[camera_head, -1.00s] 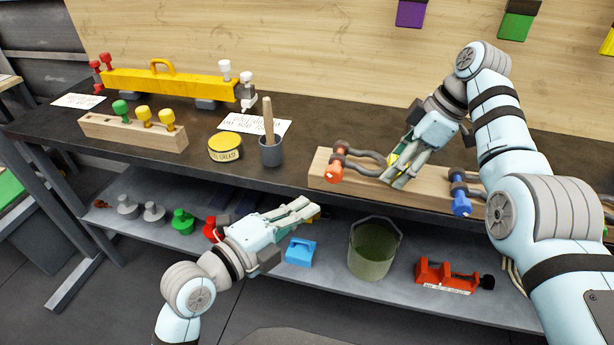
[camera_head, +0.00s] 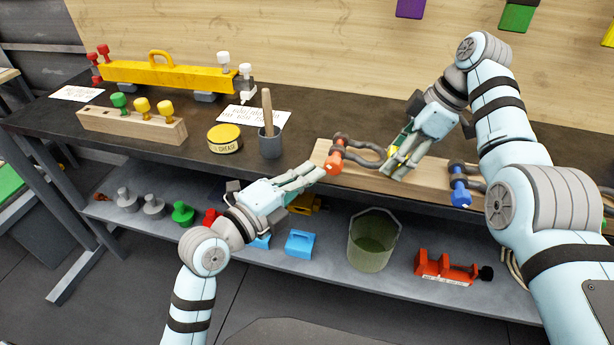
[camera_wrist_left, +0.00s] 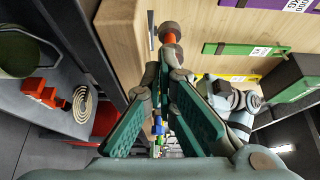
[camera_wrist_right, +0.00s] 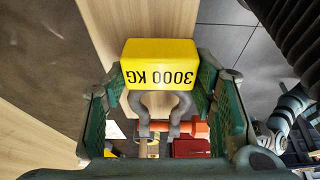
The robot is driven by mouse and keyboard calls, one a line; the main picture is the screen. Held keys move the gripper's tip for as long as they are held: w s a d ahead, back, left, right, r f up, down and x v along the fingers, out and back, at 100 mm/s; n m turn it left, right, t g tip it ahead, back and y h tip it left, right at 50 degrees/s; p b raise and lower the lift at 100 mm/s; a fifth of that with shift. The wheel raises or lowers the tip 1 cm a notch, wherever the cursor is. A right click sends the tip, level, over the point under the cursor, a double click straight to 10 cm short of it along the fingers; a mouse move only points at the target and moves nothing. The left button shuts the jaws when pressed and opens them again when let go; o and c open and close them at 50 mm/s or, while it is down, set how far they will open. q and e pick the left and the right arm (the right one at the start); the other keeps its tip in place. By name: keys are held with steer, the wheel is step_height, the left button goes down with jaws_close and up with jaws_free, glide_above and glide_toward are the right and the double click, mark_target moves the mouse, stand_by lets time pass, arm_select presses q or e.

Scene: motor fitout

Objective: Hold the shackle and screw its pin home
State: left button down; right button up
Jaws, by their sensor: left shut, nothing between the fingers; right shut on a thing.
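The shackle with the orange pin (camera_head: 334,160) lies over the wooden block, its grey bow (camera_head: 362,150) reaching right. My right gripper (camera_head: 394,165) is shut on the yellow 3000 KG block (camera_wrist_right: 160,64) at the bow end; the right wrist view shows the grey bow and the orange pin (camera_wrist_right: 194,128) beyond it. My left gripper (camera_head: 318,173) is shut and empty, its fingertips just left of and below the orange pin head. In the left wrist view the orange head (camera_wrist_left: 171,38) is straight ahead of the fingertips. Whether they touch it, I cannot tell.
The wooden block (camera_head: 430,178) lies along the bench's front edge, with a blue-pinned shackle (camera_head: 460,186) further right. A grease tin (camera_head: 225,138) and a grey cup with a stick (camera_head: 270,143) stand to the left. A bucket (camera_head: 374,240) stands on the shelf below.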

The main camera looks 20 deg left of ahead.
arm_select(q)
steer(key=shift+d+r, duration=0.15)
steer(key=shift+d, duration=0.15)
steer(key=shift+a+r, duration=0.1)
steer(key=shift+r, duration=0.1)
stand_by(0.4)
steer(key=shift+r, duration=0.9)
steer(key=shift+a+r, duration=0.1)
steer(key=shift+a, duration=0.25)
